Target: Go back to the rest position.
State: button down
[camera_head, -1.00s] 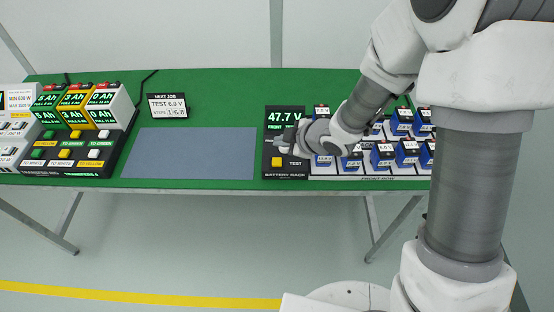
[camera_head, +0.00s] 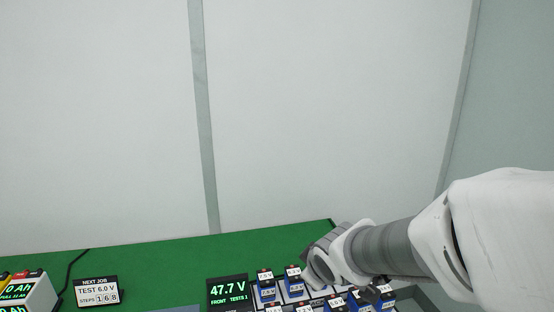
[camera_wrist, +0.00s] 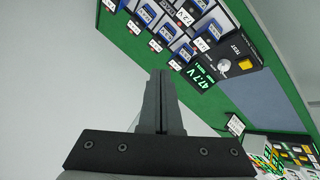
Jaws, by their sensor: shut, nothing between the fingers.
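My gripper (camera_wrist: 160,100) shows in the wrist view with its two dark fingers together and nothing between them. In the head view my arm reaches in from the right, over the right part of the battery rack, and the fingertips cannot be made out. The battery rack holds several blue batteries (camera_head: 292,285) with white labels. Its display (camera_head: 228,291) reads 47.7 V, FRONT, TESTS 1. The wrist view shows the display (camera_wrist: 198,76), a round knob (camera_wrist: 224,66) and a yellow TEST button (camera_wrist: 246,64).
A green table (camera_head: 170,262) runs along the bottom of the head view. A NEXT JOB sign (camera_head: 97,291) reads TEST 6.0 V, STEPS 1 6 8. A 0 Ah block (camera_head: 28,293) stands at the far left. The pale wall (camera_head: 320,110) behind is bare.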

jog(key=s+d+r+m, duration=0.2)
jog(key=s+m, duration=0.1)
jog(key=s, duration=0.3)
jog(key=s+d+r+m+g, duration=0.1)
jog(key=s+d+r+m, duration=0.1)
jog(key=s, duration=0.4)
jog(key=s+d+r+m+g, duration=0.1)
jog(key=s+d+r+m, duration=0.1)
jog(key=s, duration=0.5)
jog(key=r+m, duration=0.1)
jog(key=m, duration=0.1)
jog(key=shift+d+m+h, duration=0.3)
jog(key=shift+d+m, duration=0.1)
jog(key=shift+w+a+r, duration=0.1)
jog(key=shift+a+r, duration=0.05)
dwell(0.9)
